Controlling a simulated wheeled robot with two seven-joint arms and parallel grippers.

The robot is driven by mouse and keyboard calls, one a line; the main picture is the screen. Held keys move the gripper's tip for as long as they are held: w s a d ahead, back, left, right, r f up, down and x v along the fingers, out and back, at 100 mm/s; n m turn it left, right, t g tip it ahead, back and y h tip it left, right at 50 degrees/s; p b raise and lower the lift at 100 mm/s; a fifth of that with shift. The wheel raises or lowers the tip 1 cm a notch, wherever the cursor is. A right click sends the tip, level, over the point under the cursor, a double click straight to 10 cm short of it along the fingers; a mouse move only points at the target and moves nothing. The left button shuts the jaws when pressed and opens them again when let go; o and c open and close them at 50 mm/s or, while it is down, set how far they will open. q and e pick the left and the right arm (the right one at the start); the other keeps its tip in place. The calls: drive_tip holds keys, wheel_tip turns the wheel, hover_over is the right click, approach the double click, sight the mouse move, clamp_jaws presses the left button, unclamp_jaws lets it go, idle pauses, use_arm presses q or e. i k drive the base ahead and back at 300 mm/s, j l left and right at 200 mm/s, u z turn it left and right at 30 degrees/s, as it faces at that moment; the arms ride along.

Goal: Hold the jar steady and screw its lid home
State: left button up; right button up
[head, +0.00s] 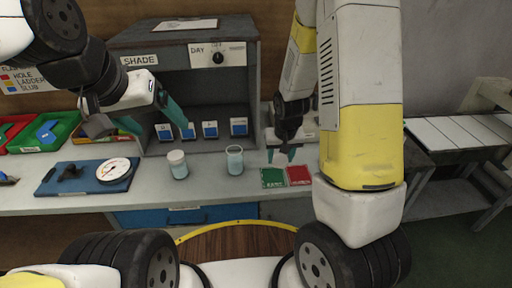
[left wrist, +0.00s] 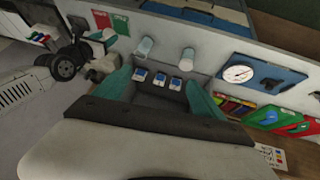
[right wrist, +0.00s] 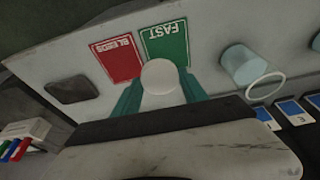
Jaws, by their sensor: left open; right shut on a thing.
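An open glass jar (head: 235,163) with pale blue contents stands upright on the grey bench, and it also shows in the right wrist view (right wrist: 243,66). A second jar (head: 177,169) with a whitish top stands to its left. My right gripper (head: 282,156) is shut on a round white lid (right wrist: 159,77), held near the green and red cards and to the right of the open jar. My left gripper (head: 161,131) is open and empty, above and behind the second jar. Both jars show in the left wrist view, free of its fingers (left wrist: 158,80).
A green FAST card (right wrist: 164,45) and a red BLEEDS card (right wrist: 118,58) lie on the bench. A shade cabinet (head: 190,58) with several blue-and-white cards stands behind the jars. A blue board with a dial gauge (head: 114,170) lies left. The bench front between the jars is clear.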

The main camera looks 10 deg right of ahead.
sight(235, 153)
drive_tip(key=i+l, duration=0.1)
drive_tip(key=l, duration=0.5)
drive_tip(key=i+l, duration=0.1)
drive_tip(key=l, duration=1.05)
drive_tip(key=u, duration=1.2)
drive_tip(key=i+l, duration=0.05)
